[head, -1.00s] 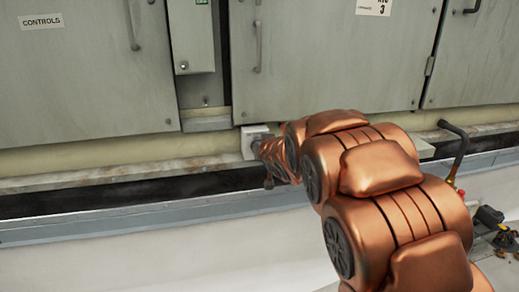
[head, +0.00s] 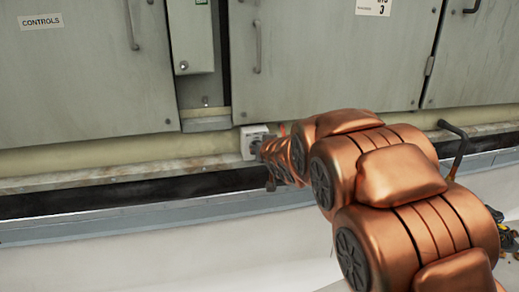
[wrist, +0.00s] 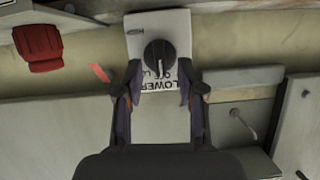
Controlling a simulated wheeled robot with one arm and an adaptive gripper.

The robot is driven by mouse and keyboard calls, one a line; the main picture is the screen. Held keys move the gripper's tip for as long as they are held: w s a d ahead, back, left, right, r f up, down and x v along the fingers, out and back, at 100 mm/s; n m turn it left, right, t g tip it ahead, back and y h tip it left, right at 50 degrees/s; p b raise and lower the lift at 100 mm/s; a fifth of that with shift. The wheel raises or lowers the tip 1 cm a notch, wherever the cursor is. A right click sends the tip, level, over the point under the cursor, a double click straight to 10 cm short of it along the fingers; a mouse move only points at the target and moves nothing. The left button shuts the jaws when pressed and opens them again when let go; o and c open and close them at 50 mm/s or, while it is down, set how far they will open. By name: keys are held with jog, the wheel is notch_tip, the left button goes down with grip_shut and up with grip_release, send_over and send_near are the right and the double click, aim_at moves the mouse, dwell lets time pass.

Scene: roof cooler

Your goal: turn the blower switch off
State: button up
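The blower switch is a pale box (wrist: 160,22) with a black rotary knob (wrist: 158,55) and partly covered black lettering, upside down in the wrist view. In the head view the switch box (head: 252,138) sits low on the unit's wall, its front partly hidden by my arm. My gripper (wrist: 160,76) is open. In the wrist view its two dark fingers stand apart, left and right of the knob's lower end, with a gap on each side. I cannot tell how far the fingertips are from the switch face. In the head view my gripper (head: 270,165) shows just below the box.
A red block (wrist: 42,46) and a small red strip (wrist: 101,73) lie left of the switch in the wrist view. Grey cabinet doors with handles (head: 257,47) rise above. A ledge (head: 110,172) runs below.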

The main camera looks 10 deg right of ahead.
jog(key=v, duration=1)
jog(key=shift+w+r, duration=0.1)
jog(key=s+r+g+p, duration=0.5)
jog(key=s+p, duration=0.6)
jog(key=s, duration=0.3)
jog(key=s+r+g+p, duration=0.5)
jog(key=s+p, duration=0.6)
jog(key=s, duration=0.3)
jog(key=s+r+g+p, duration=0.5)
jog(key=s+r+p, duration=0.2)
jog(key=s+p, duration=0.4)
jog(key=s, duration=0.3)
jog(key=shift+a+r+p, duration=0.2)
jog(key=shift+p, duration=0.2)
